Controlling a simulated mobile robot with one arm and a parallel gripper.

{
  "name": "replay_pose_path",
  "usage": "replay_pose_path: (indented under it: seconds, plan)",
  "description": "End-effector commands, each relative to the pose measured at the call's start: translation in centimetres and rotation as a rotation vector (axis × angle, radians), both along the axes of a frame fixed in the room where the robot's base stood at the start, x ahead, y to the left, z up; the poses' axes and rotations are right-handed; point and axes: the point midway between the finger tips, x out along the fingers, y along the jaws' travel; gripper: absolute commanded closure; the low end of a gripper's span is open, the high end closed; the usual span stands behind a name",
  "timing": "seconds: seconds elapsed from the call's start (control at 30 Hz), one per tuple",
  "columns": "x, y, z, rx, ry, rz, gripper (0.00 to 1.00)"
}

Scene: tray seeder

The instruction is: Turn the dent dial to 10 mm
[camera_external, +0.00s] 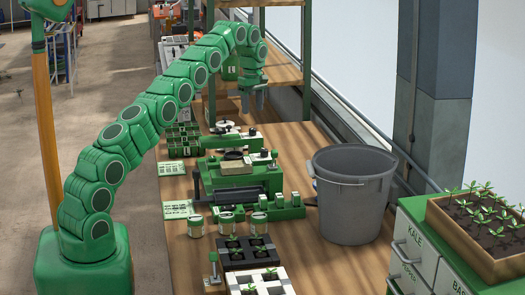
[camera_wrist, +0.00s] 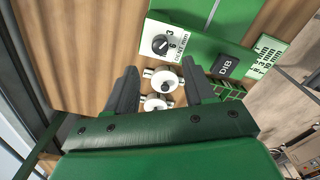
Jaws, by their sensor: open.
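The dent dial (camera_wrist: 160,44) shows in the wrist view as a black round knob on a white panel with the printed numbers 3, 6 and 10 and the words DENT mm. The panel sits on a green machine plate (camera_wrist: 205,35). Which number the knob's white mark meets is too small to tell. My gripper (camera_wrist: 161,73) is open and empty, its two dark fingers apart. The dial lies just beyond the fingertips in the picture, not between them. In the external view my gripper (camera_external: 254,100) hangs fingers down over the far part of the bench.
Two white round pieces (camera_wrist: 165,82) show between the fingers. A black DIB block (camera_wrist: 225,66) and a number card (camera_wrist: 265,55) lie to the right. Green machines (camera_external: 240,170), tins (camera_external: 196,226) and a grey bucket (camera_external: 352,195) stand on the wooden bench (camera_external: 300,140).

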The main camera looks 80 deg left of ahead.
Motion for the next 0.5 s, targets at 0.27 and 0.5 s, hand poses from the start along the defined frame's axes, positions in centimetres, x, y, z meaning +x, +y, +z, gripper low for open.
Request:
replay_pose_path:
  seconds: [0.27,0.5]
  plan:
    - [-0.1,0.1,-1.1,-0.003,0.004,0.003,0.46]
    - [-0.2,0.1,-3.0,-0.002,0.002,0.004,0.46]
